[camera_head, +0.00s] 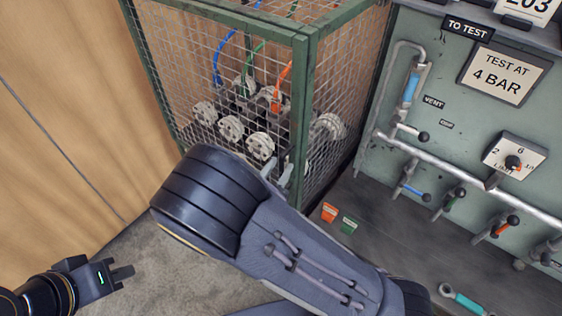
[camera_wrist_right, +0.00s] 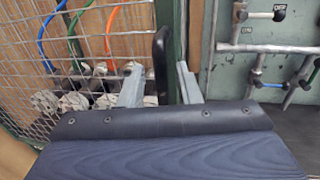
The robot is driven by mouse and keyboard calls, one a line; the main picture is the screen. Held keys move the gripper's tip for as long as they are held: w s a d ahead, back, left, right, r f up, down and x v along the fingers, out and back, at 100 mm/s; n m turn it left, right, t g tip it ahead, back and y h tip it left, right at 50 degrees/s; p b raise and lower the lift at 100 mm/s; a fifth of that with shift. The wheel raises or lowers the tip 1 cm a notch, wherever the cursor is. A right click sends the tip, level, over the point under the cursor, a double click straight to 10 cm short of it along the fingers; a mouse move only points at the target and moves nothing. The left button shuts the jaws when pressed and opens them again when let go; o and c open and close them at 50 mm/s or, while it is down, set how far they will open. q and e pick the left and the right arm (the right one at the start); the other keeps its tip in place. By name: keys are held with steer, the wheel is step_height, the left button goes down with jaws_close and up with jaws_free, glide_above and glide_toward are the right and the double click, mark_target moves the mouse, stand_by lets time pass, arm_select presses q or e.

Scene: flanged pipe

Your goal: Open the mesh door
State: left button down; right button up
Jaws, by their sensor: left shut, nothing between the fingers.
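The mesh door (camera_head: 225,95) is the front face of a green-framed wire cage in the head view. It looks closed against the corner post (camera_head: 302,110). In the right wrist view a black upright handle (camera_wrist_right: 161,62) stands beside the green post. My right gripper (camera_wrist_right: 158,86) is open, with one grey finger on each side of the handle in the picture; I see no finger touching it. In the head view my right gripper (camera_head: 279,170) is at the lower door edge, partly hidden by my forearm. My left gripper (camera_head: 122,272) is shut and empty, low at the left.
Inside the cage are flanged fittings (camera_head: 231,127) and blue, green and orange hoses. A green-grey test panel (camera_head: 435,90) with pipes and valve levers stands at the right. Floor at the lower left is clear.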

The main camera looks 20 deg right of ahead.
steer(key=shift+x, duration=0.85)
jaws_close()
steer(key=shift+s, duration=0.1)
